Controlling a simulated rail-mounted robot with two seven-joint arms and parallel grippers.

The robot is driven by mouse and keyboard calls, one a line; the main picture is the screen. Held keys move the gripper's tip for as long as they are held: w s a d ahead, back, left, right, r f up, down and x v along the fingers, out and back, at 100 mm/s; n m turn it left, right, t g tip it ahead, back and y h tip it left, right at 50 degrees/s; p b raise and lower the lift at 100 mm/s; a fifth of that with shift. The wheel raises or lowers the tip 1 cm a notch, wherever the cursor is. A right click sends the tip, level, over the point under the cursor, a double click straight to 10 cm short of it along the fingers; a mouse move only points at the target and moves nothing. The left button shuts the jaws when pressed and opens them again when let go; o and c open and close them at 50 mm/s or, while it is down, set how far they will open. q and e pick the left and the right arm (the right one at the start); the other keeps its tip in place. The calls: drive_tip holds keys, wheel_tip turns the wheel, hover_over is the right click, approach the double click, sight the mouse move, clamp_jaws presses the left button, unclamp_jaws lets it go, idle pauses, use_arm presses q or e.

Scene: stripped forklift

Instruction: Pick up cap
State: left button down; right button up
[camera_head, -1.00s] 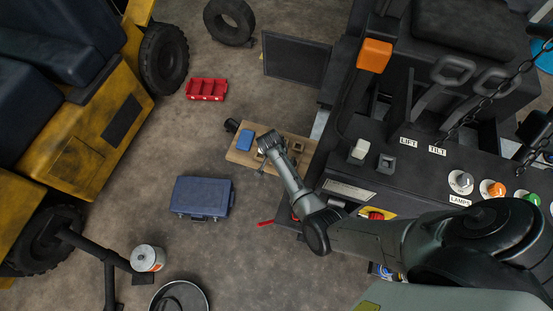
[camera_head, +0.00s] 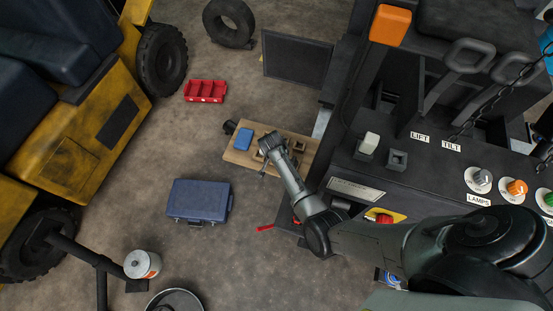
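I cannot tell for sure which thing is the cap. A cream rocker-like piece (camera_head: 369,144) stands on the dark control panel (camera_head: 440,180), beside an open black square socket (camera_head: 397,158). My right gripper (camera_head: 267,148) is over a wooden board (camera_head: 240,157) to the left of the panel, pointing up-left. Its fingers are small and dark, so whether they are open or hold anything is unclear. A blue block (camera_head: 244,139) and small brown pieces lie on the board around it, partly hidden by the gripper. My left gripper is not in view.
An orange block (camera_head: 390,25) tops a post behind the panel. Knobs (camera_head: 479,180) and a hanging chain (camera_head: 498,101) are at right. A blue case (camera_head: 199,201), red bin (camera_head: 205,91), tyre (camera_head: 229,22) and paint can (camera_head: 142,264) stand on the floor, with clear floor between.

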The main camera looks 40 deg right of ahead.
clamp_jaws()
idle(0.4)
drive_tip(key=shift+r, duration=0.15)
